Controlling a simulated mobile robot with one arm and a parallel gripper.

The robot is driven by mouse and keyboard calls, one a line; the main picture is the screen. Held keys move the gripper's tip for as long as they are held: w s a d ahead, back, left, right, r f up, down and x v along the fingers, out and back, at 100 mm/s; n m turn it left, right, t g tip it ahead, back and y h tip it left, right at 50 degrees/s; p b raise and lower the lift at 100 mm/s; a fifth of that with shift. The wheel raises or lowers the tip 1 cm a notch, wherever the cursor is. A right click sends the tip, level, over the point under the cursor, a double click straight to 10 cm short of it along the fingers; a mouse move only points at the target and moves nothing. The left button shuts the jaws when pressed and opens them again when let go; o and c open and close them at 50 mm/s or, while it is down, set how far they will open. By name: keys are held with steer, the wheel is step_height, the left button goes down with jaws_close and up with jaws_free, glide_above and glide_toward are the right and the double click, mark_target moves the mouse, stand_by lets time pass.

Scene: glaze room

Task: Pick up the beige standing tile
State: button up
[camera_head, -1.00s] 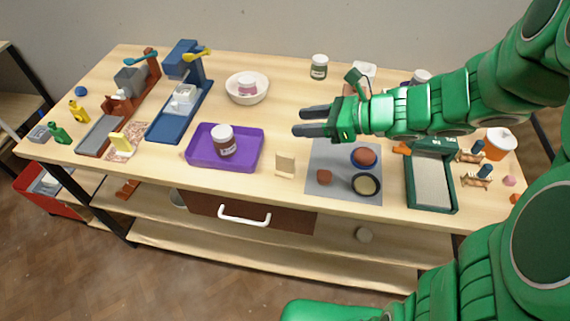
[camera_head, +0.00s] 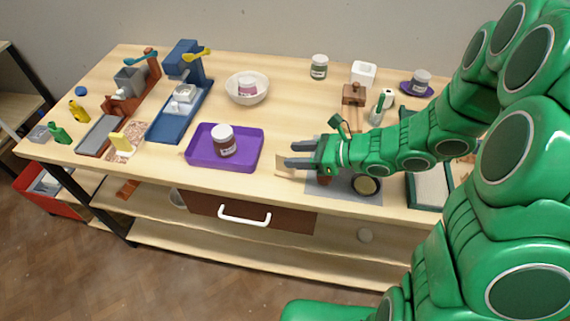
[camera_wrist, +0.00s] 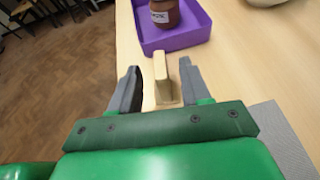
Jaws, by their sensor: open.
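The beige standing tile (camera_head: 283,163) stands upright near the front edge of the table, just right of the purple tray. It also shows in the wrist view (camera_wrist: 161,76), standing between my two fingers. My gripper (camera_head: 290,154) is open around the tile, with one dark finger on each side of it. In the wrist view the left finger is apart from the tile, and the right finger is close to it; I cannot tell whether it touches. My fingers hide part of the tile in the head view.
A purple tray (camera_head: 194,152) holding a brown jar (camera_head: 223,141) lies just left of the tile. A grey mat (camera_head: 330,186) with a dark bowl (camera_head: 366,184) lies right, partly under my arm. The table's front edge is close to the tile.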

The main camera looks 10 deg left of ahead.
mark_target(287, 155)
steer(key=shift+x, duration=3)
steer(key=shift+c, duration=0.2)
jaws_close()
